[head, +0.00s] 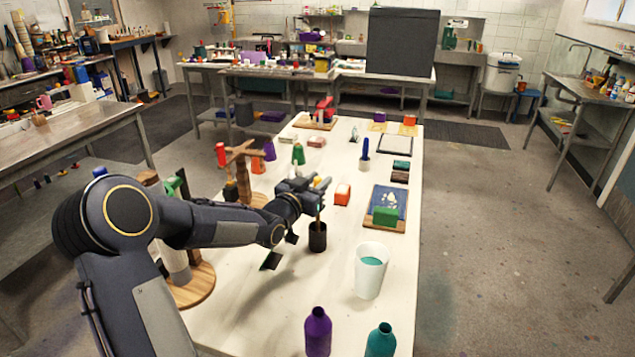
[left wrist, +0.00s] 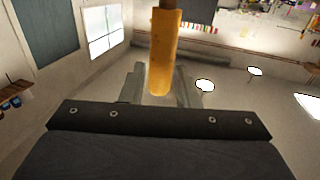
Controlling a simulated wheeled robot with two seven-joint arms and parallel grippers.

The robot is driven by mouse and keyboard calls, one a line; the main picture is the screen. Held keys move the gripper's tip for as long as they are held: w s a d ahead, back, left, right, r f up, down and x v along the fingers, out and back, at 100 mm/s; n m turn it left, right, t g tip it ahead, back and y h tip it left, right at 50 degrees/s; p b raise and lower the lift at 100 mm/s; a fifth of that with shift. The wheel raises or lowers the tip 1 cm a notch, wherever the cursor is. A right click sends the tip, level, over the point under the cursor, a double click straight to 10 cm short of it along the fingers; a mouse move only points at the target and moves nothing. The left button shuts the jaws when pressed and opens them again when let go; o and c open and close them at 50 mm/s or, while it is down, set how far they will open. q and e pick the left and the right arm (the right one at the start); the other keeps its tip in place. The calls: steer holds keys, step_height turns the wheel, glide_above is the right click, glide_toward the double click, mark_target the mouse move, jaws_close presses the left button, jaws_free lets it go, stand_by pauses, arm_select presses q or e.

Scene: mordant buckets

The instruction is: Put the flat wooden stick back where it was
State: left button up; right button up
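My left gripper (head: 318,188) reaches over the table from the left. Its fingers (left wrist: 160,85) sit either side of an orange-yellow stick end (left wrist: 161,55), with a brown part beyond it, and look shut on it. This end looks rounded; whether the stick is flat is hard to tell. In the head view a thin brownish stick (head: 318,209) hangs upright below the gripper, over a small dark cup (head: 317,238). Its lower end meets the cup's rim; I cannot tell whether it is inside. My right gripper is not in view.
A white bucket with teal liquid (head: 369,280) stands right of the dark cup. Purple (head: 318,333) and teal (head: 380,341) bottles stand at the front. A wooden stand (head: 240,165) is behind my arm. A blue board with a green block (head: 385,216) lies at right.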

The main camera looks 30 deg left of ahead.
arm_select(q)
steer(key=shift+o, duration=1)
steer(key=shift+r, duration=0.2)
steer(key=s+b, duration=0.2)
steer(key=s, duration=0.9)
steer(key=s+d+f+g+h, duration=0.1)
steer(key=s+d+g, duration=0.3)
steer(key=s, duration=0.5)
steer(key=s+d+f+n+g+h, duration=0.1)
steer(key=s+d+f+g, duration=0.3)
steer(key=s+d, duration=0.3)
steer(key=s+d+f+g+h, duration=0.1)
steer(key=s+d+f+g, duration=0.2)
steer(key=s+d, duration=0.3)
steer(key=s+g, duration=0.1)
steer(key=s, duration=0.3)
steer(key=shift+s+f+n, duration=0.25)
steer(key=shift+s+n, duration=0.05)
steer(key=shift+n, duration=0.1)
